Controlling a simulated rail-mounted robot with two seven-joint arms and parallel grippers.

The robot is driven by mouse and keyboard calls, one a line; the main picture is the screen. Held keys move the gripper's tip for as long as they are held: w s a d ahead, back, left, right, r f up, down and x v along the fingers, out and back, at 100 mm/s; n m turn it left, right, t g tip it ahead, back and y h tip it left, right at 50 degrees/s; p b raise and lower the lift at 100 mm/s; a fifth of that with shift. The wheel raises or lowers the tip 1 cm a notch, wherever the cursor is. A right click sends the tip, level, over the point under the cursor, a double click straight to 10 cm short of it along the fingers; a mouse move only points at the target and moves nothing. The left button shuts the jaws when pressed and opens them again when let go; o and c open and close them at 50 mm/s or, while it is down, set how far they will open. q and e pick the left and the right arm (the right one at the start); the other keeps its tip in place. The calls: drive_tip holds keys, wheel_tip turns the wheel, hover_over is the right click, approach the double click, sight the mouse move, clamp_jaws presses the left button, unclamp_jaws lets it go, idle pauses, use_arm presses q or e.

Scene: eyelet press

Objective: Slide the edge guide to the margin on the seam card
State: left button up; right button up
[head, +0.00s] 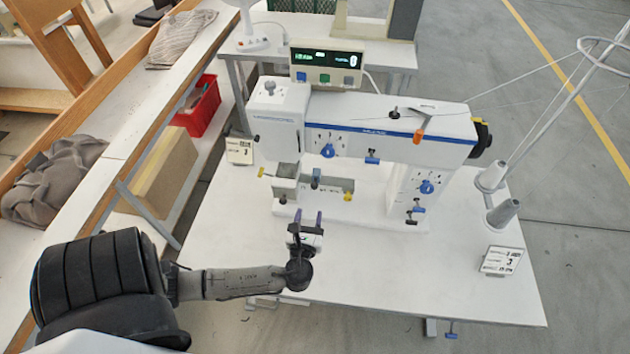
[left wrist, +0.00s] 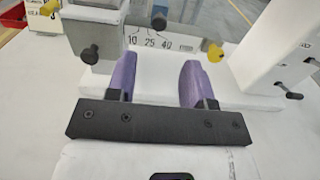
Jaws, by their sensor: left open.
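My left gripper (head: 305,218) is open and empty, low over the white table in front of the machine's left end. Its two purple fingers (left wrist: 158,82) stand apart in the left wrist view. In the left wrist view a dark knob (left wrist: 158,20) stands just above this scale, apart from the fingers. Two printed cards, one left (head: 240,150) and one right (head: 502,261), show a 3; their small text is unreadable. My right gripper is out of view.
The white and blue machine (head: 370,125) stands behind my left gripper. Yellow knobs (head: 262,172) (head: 348,196) flank the blue knob. Thread cones (head: 502,213) stand at the right. The table's front part (head: 420,280) is clear.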

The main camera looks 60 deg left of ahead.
sight(314, 188)
use_arm(q)
drive_tip(key=x, duration=1.2)
drive_tip(key=shift+w+a, duration=0.15)
drive_tip(key=shift+a, duration=0.15)
clamp_jaws()
